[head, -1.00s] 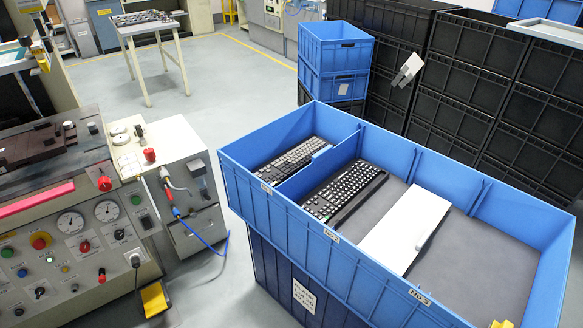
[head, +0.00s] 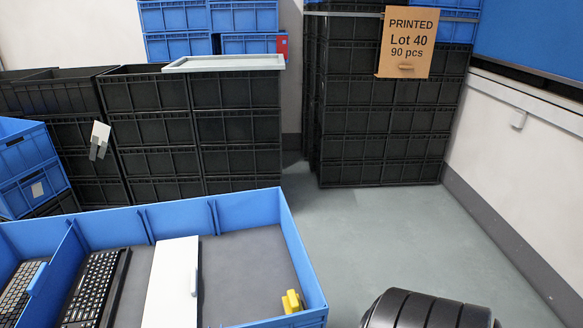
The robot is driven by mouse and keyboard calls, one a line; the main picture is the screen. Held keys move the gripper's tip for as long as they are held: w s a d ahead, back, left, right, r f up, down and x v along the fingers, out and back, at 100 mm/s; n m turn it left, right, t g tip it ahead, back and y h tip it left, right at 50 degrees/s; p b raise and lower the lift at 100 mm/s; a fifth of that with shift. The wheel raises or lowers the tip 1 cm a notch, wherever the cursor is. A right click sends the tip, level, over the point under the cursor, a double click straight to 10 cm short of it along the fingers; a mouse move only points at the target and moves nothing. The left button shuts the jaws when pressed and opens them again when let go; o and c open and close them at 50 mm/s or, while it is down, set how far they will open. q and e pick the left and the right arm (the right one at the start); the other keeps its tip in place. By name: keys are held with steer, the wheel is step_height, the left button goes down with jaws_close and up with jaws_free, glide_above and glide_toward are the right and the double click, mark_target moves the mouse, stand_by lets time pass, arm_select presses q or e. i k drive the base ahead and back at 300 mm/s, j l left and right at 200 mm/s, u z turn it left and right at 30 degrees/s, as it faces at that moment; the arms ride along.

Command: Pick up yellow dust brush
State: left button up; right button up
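A small yellow object (head: 291,301), likely the dust brush, is in the front right corner of the blue crate (head: 290,235), against its wall. It is small in the head view and I cannot make out bristles. It rests on or near the grey floor of the crate's right compartment. Neither of my grippers shows in the head view, so nothing is seen touching the yellow object.
A white panel (head: 173,285) and dark keyboards (head: 92,290) lie in the same crate. Black crates (head: 238,125) are stacked behind. A "PRINTED Lot 40" sign (head: 406,42) hangs on another black stack. A black rounded form is at bottom right.

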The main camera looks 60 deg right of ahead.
mark_target(292, 304)
steer(key=z, duration=1.8)
steer(key=j+z, duration=0.2)
steer(key=z, duration=0.2)
steer(key=k+j+z, duration=0.15)
steer(key=z, duration=0.25)
steer(key=k+j+z, duration=0.1)
steer(key=z, duration=0.3)
steer(key=j, duration=0.1)
